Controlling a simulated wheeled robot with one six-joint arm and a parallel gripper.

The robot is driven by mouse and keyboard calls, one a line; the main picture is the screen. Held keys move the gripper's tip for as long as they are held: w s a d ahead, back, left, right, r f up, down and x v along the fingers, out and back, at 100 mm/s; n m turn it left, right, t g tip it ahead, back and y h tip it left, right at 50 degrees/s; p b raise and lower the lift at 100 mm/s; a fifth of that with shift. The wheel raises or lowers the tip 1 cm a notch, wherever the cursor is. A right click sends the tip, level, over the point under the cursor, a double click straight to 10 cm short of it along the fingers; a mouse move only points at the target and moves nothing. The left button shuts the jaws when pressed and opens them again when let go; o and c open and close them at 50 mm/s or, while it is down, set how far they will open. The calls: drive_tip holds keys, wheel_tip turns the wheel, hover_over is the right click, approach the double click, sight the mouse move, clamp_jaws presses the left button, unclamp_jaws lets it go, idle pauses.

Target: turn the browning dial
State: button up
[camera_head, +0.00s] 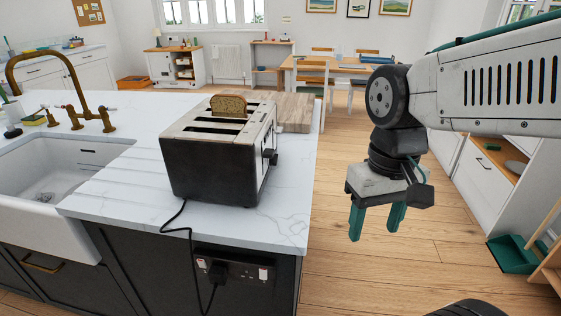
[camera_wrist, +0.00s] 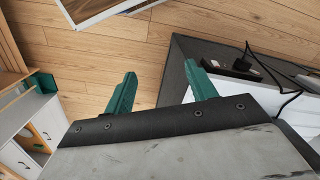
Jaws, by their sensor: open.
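The toaster (camera_head: 212,165) stands on the white island counter, with a slice of bread (camera_head: 228,106) sticking up from a slot. Its right end carries a dark lever or knob (camera_head: 270,157); the browning dial itself cannot be made out clearly. My gripper (camera_head: 376,222) hangs in the air to the right of the counter, apart from the toaster, fingers pointing down. Its green fingers are spread with nothing between them. In the wrist view the open fingers (camera_wrist: 160,90) show above the wooden floor and the island's edge; the toaster is not seen there.
The island counter (camera_head: 285,215) ends just left of my gripper. A black cord runs from the toaster to a socket (camera_head: 235,272) on the island's side. A sink with a brass tap (camera_head: 75,115) is at left. Open wooden floor (camera_head: 350,275) lies to the right.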

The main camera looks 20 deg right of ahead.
sight(310, 196)
drive_tip(key=w+f+m+t+y, duration=0.1)
drive_tip(key=w+f+m+y, duration=0.3)
drive_tip(key=w, duration=0.4)
drive_tip(key=w+d+f+m+t+y, duration=0.1)
drive_tip(key=w+f+m+t+y, duration=0.1)
drive_tip(key=w+m+y, duration=0.4)
drive_tip(key=w+f+m+t+y, duration=0.2)
drive_tip(key=w+f+m+y, duration=0.2)
drive_tip(key=w, duration=0.7)
drive_tip(key=shift+w+d+f+m+y, duration=0.1)
drive_tip(key=shift+w+f+m+y, duration=0.1)
drive_tip(key=shift+f+m, duration=0.25)
drive_tip(key=shift+w+d+f+m+y, duration=0.1)
drive_tip(key=shift+w+f+m+y, duration=0.1)
drive_tip(key=shift+f+m, duration=0.2)
drive_tip(key=w+t, duration=0.1)
drive_tip(key=w, duration=0.1)
drive_tip(key=w+d+r+m+t, duration=0.1)
drive_tip(key=t, duration=0.1)
drive_tip(key=w+d+r+m+t, duration=0.1)
drive_tip(key=w, duration=0.1)
drive_tip(key=shift+w+d+r+m+t, duration=0.15)
drive_tip(key=shift+w+d+m+t, duration=0.1)
drive_tip(key=shift+w+t, duration=0.1)
drive_tip(key=shift+w+a+r, duration=0.1)
drive_tip(key=shift+w+r, duration=0.1)
drive_tip(key=shift+w, duration=0.1)
drive_tip(key=x, duration=0.7)
drive_tip(key=shift+a+r, duration=0.15)
drive_tip(key=shift+a, duration=0.1)
